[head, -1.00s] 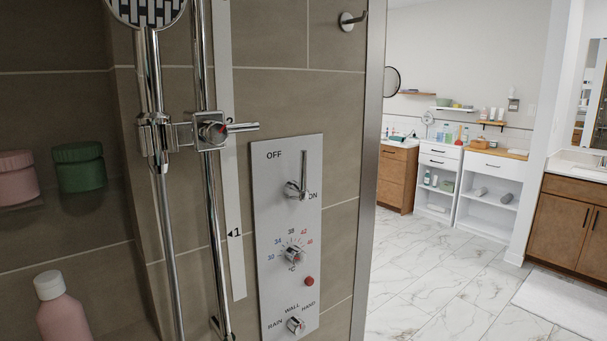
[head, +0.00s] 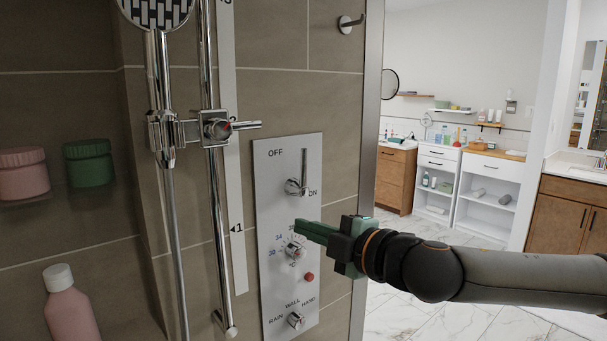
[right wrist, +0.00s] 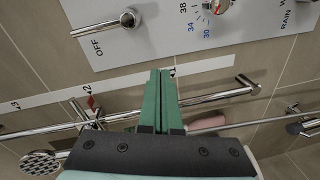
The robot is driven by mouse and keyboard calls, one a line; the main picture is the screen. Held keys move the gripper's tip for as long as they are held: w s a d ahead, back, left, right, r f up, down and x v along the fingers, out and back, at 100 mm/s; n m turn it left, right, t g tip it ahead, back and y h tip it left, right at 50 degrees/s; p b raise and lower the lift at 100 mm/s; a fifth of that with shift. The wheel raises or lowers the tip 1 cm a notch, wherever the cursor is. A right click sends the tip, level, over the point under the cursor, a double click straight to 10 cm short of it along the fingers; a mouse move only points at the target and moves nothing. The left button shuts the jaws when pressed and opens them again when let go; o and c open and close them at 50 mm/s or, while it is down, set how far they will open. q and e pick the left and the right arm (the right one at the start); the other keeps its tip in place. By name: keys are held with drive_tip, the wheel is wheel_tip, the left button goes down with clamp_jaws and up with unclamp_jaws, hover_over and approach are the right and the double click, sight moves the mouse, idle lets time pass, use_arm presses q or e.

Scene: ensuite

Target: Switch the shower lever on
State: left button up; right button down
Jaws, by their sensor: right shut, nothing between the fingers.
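The chrome shower lever (head: 305,168) is on the upper part of the white control panel (head: 269,205). It points upward from its round base, with OFF at its upper left and ON at its lower right. In the right wrist view the lever (right wrist: 97,27) shows at the top left, pointing left towards OFF. My right gripper (head: 301,228) comes in from the right, its green fingers shut and empty. In the head view it is below the lever and over the temperature dial area. In the right wrist view the fingers (right wrist: 160,76) appear apart from the lever. My left gripper is not in view.
Below the lever are the temperature dial (head: 294,251), a red button (head: 309,277) and a RAIN/WALL/HAND knob (head: 296,320). Left of the panel stands the chrome slide bar (head: 213,190) with its bracket (head: 214,129) jutting right. A hook (head: 350,23) is above. Open floor lies right.

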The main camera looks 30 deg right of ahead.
sight(304, 169)
drive_tip(key=s+r+n+t+h, duration=0.1)
drive_tip(key=s+r, duration=0.3)
drive_tip(key=r, duration=0.4)
drive_tip(key=shift+s+n+h, duration=0.35)
drive_tip(key=shift+n+h, duration=0.05)
drive_tip(key=shift+a+r, duration=0.1)
drive_tip(key=w+d, duration=0.1)
drive_tip(key=w, duration=0.2)
drive_tip(key=w+d+p, duration=0.1)
drive_tip(key=w, duration=0.3)
drive_tip(key=w+d+p, duration=0.1)
drive_tip(key=w, duration=0.3)
drive_tip(key=shift+d+r, duration=0.1)
drive_tip(key=shift+d, duration=0.2)
